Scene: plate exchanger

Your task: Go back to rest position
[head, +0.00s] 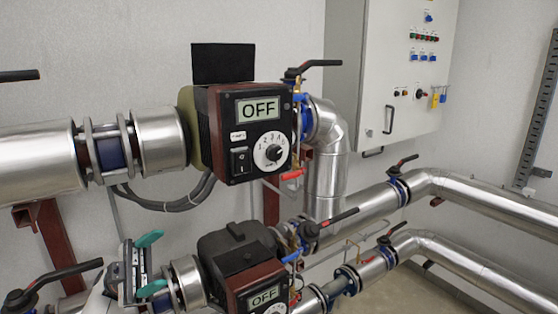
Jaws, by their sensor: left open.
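My left gripper (150,264) shows at the lower left of the head view, with its two teal-tipped fingers apart and nothing between them. It is in front of the lower pipe, to the left of the lower pump (240,262). The upper pump (243,135) stands above and to the right of it, with a display reading OFF, a dial and a rocker switch. The lower pump's display also reads OFF, and its lower part is cut off by the frame. My right gripper is not in view.
Silver insulated pipes (35,165) run across the scene. Black valve handles stick out, one at the lower left (60,278) close to my left gripper. A grey control cabinet (385,75) hangs on the wall. A grey perforated rail (538,110) is at the right.

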